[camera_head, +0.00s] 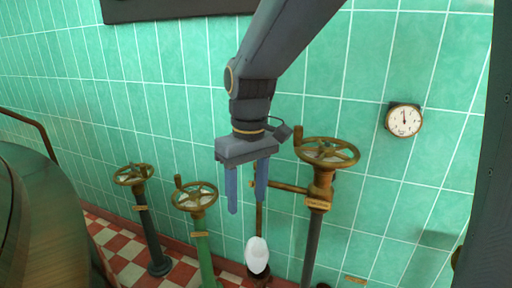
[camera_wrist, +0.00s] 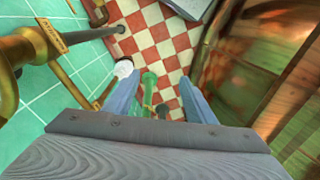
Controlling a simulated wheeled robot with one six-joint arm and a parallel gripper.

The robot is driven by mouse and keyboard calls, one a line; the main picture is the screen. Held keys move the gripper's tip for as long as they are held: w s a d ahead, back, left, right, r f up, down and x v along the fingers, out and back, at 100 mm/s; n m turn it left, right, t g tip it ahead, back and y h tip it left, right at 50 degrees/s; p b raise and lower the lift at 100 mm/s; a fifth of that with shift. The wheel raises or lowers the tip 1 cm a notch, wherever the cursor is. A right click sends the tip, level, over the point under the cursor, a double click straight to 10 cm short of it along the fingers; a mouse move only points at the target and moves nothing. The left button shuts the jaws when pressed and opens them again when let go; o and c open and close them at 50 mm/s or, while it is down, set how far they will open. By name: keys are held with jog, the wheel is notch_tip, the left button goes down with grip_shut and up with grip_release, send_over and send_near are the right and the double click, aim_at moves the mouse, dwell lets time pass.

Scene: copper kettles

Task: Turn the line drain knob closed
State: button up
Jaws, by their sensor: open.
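Three brass handwheel valves stand by the tiled wall in the head view: a left one (camera_head: 134,174) on a dark post, a middle one (camera_head: 195,196) on a green post (camera_head: 204,262), and a larger right one (camera_head: 327,152) on a dark post. Each has a small tag; I cannot read which is the line drain. My gripper (camera_head: 246,202) hangs open and empty, fingers down, between the middle and right wheels in the picture. In the wrist view my gripper (camera_wrist: 155,78) has its fingers apart, with the green post (camera_wrist: 150,85) showing between them. Nothing touches the fingers.
A white rounded object (camera_head: 257,255) is below my gripper. A brass side pipe (camera_head: 285,187) runs from the right valve. A round gauge (camera_head: 404,120) hangs on the wall. A large dark rounded vessel (camera_head: 30,215) fills the left edge. Red and white floor tiles (camera_head: 128,245) lie below.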

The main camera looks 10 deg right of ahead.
jog(key=w+d+r+n+p, duration=0.1)
jog(key=w+d+p, duration=0.1)
jog(key=w, duration=0.5)
jog(key=w+d+r+n+p, duration=0.1)
jog(key=w+d+r+p, duration=0.1)
jog(key=w, duration=0.5)
jog(key=w+d+r+n+p, duration=0.1)
jog(key=w+d+r+p, duration=0.1)
jog(key=w+d+p, duration=0.2)
jog(key=shift+w, duration=1.4)
jog(key=shift+w+d, duration=0.15)
jog(key=shift+w, duration=0.15)
jog(key=shift+w+d+f+p, duration=0.1)
jog(key=shift+f+p, duration=0.2)
jog(key=shift+f, duration=3.6)
jog(key=c, duration=1)
jog(key=shift+p, duration=0.3)
jog(key=shift+c, duration=0.2)
